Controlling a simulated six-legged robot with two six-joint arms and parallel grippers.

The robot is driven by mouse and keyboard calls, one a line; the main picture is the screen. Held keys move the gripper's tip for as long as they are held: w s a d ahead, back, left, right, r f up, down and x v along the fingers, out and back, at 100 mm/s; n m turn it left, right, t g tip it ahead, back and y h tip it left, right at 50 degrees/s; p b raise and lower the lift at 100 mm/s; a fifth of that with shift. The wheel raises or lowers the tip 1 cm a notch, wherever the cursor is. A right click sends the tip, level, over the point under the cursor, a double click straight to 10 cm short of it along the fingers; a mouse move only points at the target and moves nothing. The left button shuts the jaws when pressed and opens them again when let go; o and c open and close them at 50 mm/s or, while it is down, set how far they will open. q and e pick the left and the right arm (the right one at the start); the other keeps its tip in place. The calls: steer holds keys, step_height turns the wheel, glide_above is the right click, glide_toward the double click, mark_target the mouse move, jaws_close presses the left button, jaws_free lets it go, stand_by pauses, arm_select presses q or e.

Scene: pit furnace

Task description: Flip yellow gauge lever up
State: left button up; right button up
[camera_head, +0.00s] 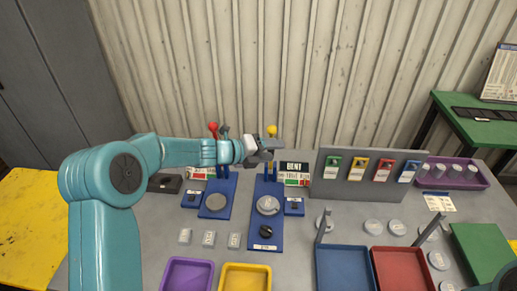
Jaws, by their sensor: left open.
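The yellow gauge lever knob (272,130) stands at the back of a blue gauge base (264,226) that carries a round grey disc (268,205) and a black knob (266,231). My left gripper (267,150) is open just below and in front of the yellow knob. It hides much of the lever's shaft, so I cannot tell whether they touch. A red lever knob (213,128) stands to the left, behind a second blue base (216,204), partly behind my left arm. My right gripper is out of view.
A sign reading BENT (294,167) stands right of the gauge. A grey panel (336,187) with coloured tags is further right. Purple (165,280), yellow (224,280), blue (321,270) and red (378,270) trays line the front. A corrugated wall (260,65) closes the back.

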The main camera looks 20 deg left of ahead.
arm_select(q)
steer(key=b+v, duration=0.2)
steer(key=v, duration=1.4)
steer(key=shift+s+r+b, duration=0.25)
steer(key=shift+s+b, duration=0.1)
steer(key=shift+b, duration=0.05)
